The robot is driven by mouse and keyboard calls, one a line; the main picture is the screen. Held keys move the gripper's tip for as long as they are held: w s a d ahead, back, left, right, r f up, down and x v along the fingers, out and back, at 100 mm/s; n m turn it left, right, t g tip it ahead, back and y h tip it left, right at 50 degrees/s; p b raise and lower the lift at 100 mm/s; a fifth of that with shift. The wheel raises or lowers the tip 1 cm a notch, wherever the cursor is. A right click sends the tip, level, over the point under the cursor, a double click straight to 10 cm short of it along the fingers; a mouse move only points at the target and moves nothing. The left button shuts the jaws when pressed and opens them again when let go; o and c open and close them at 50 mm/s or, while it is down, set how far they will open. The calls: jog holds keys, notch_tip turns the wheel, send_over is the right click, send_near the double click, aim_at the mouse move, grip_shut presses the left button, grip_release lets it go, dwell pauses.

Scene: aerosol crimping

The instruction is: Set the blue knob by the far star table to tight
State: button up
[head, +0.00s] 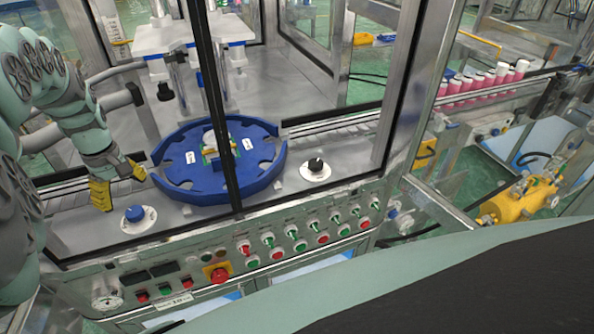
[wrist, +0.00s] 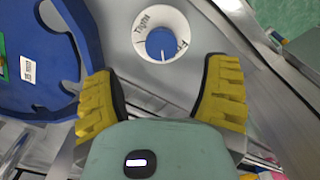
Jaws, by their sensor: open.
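The blue knob (head: 134,213) sits on a round white dial (head: 148,222) on the grey deck, left of the blue star table (head: 182,193). In the wrist view the knob (wrist: 158,42) is upper middle, beyond the fingertips. Its dial (wrist: 141,42) carries the word "Tight" at upper left and another label, partly hidden, at right. A short white mark on the knob points down in the wrist view, away from "Tight". My gripper (head: 118,183) has yellow ribbed fingers spread apart and empty. It is above and behind the knob, not touching it; it also shows in the wrist view (wrist: 162,88).
A black knob (head: 316,166) on a white dial stands right of the star table. Machine frame posts (head: 213,100) cross the view. A button panel (head: 300,240) runs along the front. Pink bottles (head: 480,85) stand on a conveyor at right.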

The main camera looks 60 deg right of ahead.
aim_at(134, 211)
jog(key=shift+f+p, duration=0.45)
jog(key=shift+f, duration=1.75)
jog(key=shift+f+b, duration=0.3)
jog(key=shift+f, duration=0.95)
jog(key=c, duration=1.2)
